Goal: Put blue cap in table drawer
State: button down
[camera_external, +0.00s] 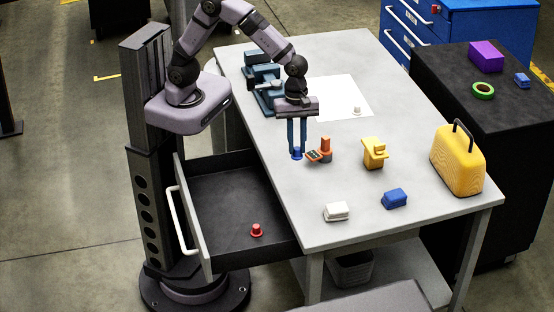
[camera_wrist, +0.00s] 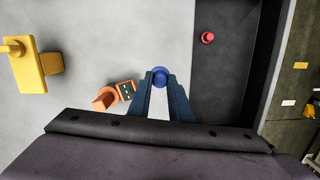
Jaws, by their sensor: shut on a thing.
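A small blue cap (camera_external: 297,154) is held between the fingertips of my gripper (camera_external: 297,148), over the table near its drawer-side edge. It also shows at the fingertips in the wrist view (camera_wrist: 160,76). I cannot tell whether the cap touches the tabletop. The table drawer (camera_external: 215,190) is pulled open to the left of the table in the external view. A red cap (camera_external: 256,230) lies inside it. In the wrist view the drawer (camera_wrist: 222,80) is just right of my gripper (camera_wrist: 161,82), with the red cap (camera_wrist: 207,38) in it.
An orange tool (camera_external: 322,150) lies close beside my fingers on the table (camera_external: 350,220). A yellow clamp-like part (camera_external: 374,152), a white block (camera_external: 337,211), a blue block (camera_external: 395,198) and a yellow case (camera_external: 457,160) stand further right. Most of the drawer floor is free.

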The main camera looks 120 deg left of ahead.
jog(key=s+d+f+m, duration=0.4)
jog(key=s+d, duration=0.1)
jog(key=s, duration=0.4)
jog(key=m+g, duration=0.2)
jog(key=m, duration=0.9)
send_over(237, 205)
jog(key=s+a, duration=0.3)
jog(key=a, duration=0.2)
notch_tip(237, 205, down, 6)
jog(key=shift+w+a+f+m+g+y+b, duration=0.2)
jog(key=shift+f+m, duration=0.85)
jog(key=shift+m, duration=0.7)
jog(key=shift+w+f+m+g+y+b, duration=0.1)
jog(key=shift+w+f+m+y+b, duration=0.15)
jog(key=shift+f+m, duration=1.15)
jog(key=shift+w+a+f+m+g+y+b, duration=0.2)
jog(key=shift+f+m, duration=0.5)
jog(key=shift+m, duration=1.35)
jog(key=shift+d, duration=0.1)
jog(key=shift+f, duration=2.05)
jog(key=shift+f+b, duration=0.1)
jog(key=shift+b, duration=0.2)
